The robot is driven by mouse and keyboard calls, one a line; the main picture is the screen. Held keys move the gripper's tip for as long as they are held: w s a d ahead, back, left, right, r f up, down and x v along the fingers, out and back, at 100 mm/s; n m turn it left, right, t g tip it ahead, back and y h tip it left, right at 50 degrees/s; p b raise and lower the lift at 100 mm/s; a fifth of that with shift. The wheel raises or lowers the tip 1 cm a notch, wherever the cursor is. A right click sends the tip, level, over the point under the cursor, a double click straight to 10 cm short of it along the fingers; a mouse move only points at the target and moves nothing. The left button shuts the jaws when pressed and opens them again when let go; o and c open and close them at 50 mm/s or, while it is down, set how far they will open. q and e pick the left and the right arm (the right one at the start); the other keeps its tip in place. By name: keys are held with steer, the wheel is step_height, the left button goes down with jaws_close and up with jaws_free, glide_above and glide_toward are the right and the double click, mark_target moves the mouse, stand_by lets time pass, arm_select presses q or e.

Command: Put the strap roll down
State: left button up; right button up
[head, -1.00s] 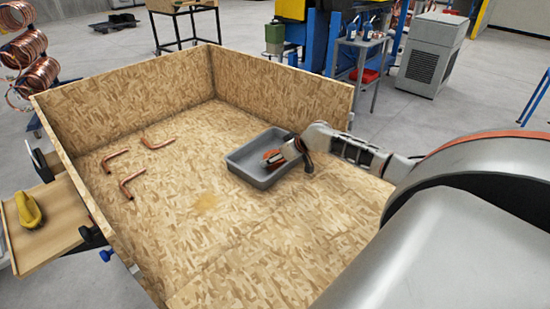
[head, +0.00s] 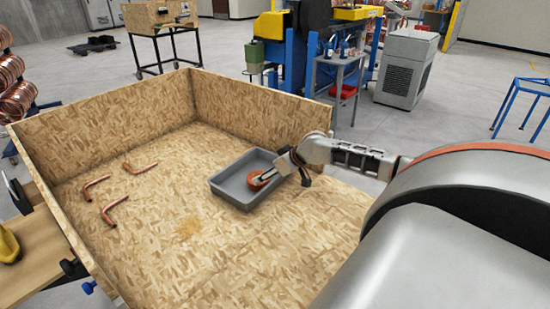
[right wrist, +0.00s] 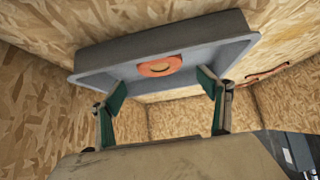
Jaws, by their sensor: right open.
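The strap roll (head: 257,186) is an orange ring lying in the grey tray (head: 237,202). In the right wrist view the roll (right wrist: 172,64) lies on the tray floor (right wrist: 110,62), beyond the fingertips and roughly centred between them. My right gripper (head: 266,180) reaches in over the tray's right side, at the roll in the head view. In the right wrist view its two green-padded fingers (right wrist: 160,80) are spread apart with nothing between them. My left gripper is not in view.
The tray stands inside a large chipboard-walled box (head: 110,115). Several bent copper tubes (head: 116,208) lie on the box floor to the left. The floor in front of the tray is clear. A yellow object (head: 8,245) sits on a wooden board outside the left wall.

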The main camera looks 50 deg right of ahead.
steer(key=shift+p+v, duration=0.3)
steer(key=shift+v, duration=2.05)
steer(key=shift+s+f, duration=0.1)
